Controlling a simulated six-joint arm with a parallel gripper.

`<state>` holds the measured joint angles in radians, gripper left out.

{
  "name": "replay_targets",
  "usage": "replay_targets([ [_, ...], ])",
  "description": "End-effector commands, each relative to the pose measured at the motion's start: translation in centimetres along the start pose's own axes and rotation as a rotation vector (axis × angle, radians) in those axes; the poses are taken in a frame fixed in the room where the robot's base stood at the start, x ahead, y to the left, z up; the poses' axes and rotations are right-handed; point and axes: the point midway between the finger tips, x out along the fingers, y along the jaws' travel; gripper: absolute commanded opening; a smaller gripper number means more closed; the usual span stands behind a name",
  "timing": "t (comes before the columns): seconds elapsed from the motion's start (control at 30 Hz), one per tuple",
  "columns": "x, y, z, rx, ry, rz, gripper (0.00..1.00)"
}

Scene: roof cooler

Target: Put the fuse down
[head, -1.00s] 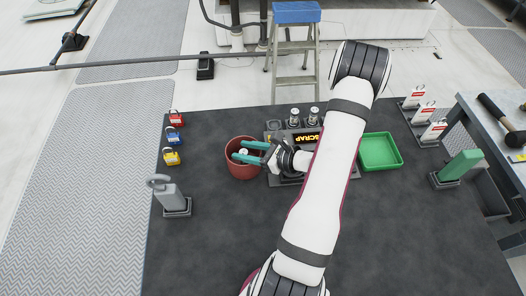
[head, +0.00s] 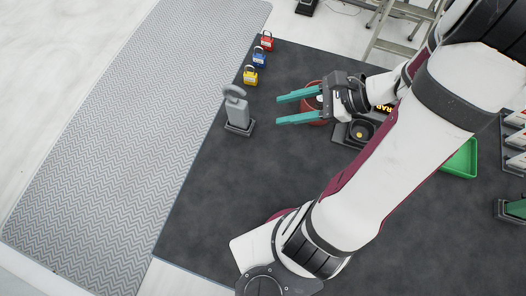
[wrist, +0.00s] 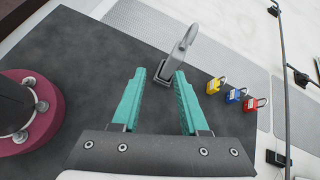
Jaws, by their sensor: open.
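My gripper (head: 278,109) is open, its two teal fingers pointing left above the dark mat in the head view. Nothing is between the fingertips in the wrist view (wrist: 158,75). The red bin (head: 314,85) is below and behind the fingers, partly covered by them. A small white piece (head: 320,99), probably the fuse, shows between the fingers' bases and appears to lie in the bin. The black holder marked SCRAP (head: 347,135) is right of the bin, mostly hidden by my arm.
Red (head: 267,43), blue (head: 259,60) and yellow (head: 250,78) padlocks line the mat's left edge. A green tray (head: 461,160) is at right. The front left mat is clear.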

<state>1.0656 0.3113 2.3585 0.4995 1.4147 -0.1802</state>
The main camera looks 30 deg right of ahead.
Motion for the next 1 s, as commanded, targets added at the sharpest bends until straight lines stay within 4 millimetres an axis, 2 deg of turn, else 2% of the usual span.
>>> replay_targets([
  [0.03, 1.5, 2.2, 3.5, -0.187, 0.05, 0.164, 0.43],
  [0.1, 2.6, 6.3, 7.1, -0.467, 0.135, 0.394, 0.43],
  [0.2, 2.2, 11.3, 9.4, -0.856, 0.258, 0.635, 0.43],
  [0.3, 1.1, 13.7, 9.9, -1.147, 0.351, 0.752, 0.43],
  [0.4, 0.3, 14.4, 10.0, -1.3, 0.402, 0.792, 0.43],
  [0.47, 0.2, 14.5, 9.9, -1.334, 0.413, 0.8, 0.43],
  [1.0, 0.2, 14.4, 9.9, -1.335, 0.414, 0.801, 0.43],
])
